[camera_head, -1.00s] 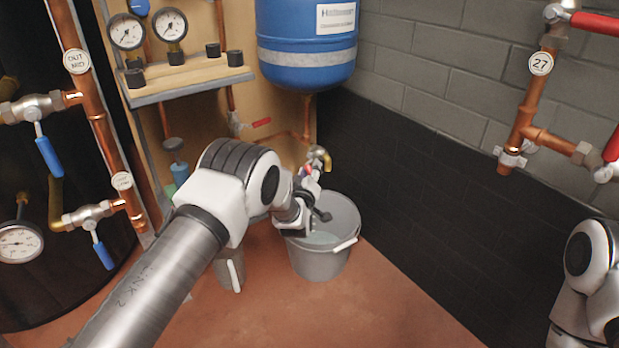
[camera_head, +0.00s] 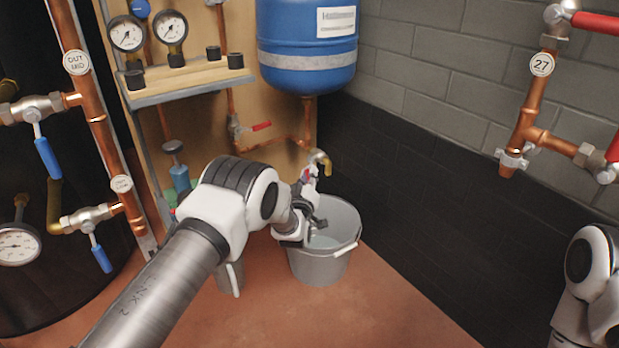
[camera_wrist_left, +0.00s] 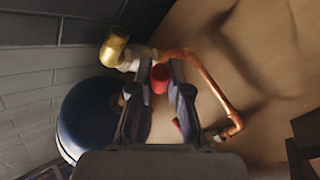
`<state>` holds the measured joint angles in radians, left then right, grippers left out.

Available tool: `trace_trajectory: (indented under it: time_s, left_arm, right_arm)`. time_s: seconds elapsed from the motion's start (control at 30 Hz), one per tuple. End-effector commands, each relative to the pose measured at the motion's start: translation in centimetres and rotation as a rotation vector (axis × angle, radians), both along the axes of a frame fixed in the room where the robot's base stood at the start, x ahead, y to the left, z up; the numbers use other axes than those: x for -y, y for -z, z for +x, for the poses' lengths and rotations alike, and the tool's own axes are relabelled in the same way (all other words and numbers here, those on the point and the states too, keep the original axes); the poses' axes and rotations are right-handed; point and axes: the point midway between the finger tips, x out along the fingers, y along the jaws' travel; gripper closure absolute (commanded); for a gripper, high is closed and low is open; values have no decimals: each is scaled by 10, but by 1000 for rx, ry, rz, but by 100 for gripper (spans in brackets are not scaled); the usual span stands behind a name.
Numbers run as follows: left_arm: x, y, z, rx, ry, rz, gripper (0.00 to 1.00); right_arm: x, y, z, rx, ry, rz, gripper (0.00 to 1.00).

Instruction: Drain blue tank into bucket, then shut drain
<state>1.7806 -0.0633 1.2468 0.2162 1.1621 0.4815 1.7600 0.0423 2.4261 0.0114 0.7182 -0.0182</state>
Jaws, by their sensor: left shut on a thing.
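The blue tank (camera_head: 300,70) hangs at the top centre, and its dark blue body shows in the left wrist view (camera_wrist_left: 85,120). A copper pipe runs below it to a brass drain spout (camera_head: 320,160), also visible in the left wrist view (camera_wrist_left: 114,46). My left gripper (camera_wrist_left: 160,82) is shut on the red drain handle (camera_wrist_left: 160,76), which sits between its fingers. The grey bucket (camera_head: 322,266) stands on the floor below the spout, with pale liquid (camera_head: 322,241) inside. My left forearm and gripper cover part of its rim. I cannot make out a stream. My right gripper is out of view.
A second red-handled valve (camera_head: 260,126) is on the board pipe. Gauges (camera_head: 172,27) and a shelf (camera_head: 190,86) are at upper left. Pipes with blue-handled valves (camera_head: 48,157) stand far left. A small grey container (camera_head: 230,276) is beside the bucket. Floor in front is clear.

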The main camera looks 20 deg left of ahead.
Motion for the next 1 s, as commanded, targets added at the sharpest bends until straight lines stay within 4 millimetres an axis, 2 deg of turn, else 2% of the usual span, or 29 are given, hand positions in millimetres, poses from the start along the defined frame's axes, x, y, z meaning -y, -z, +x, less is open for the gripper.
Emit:
trace_trajectory:
  time_s: [0.03, 0.3, 0.7, 1.0]
  left_arm:
    - [-2, 5, 1, 21, -2, 26, 100]
    - [-8, 11, 5, 166, -1, 213, 100]
    - [-18, 12, 13, 363, -2, 465, 100]
    - [-21, 11, 16, 435, -1, 558, 100]
  right_arm:
    - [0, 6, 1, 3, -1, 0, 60]
    - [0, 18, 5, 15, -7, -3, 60]
    - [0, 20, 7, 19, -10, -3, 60]
    - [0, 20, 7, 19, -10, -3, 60]
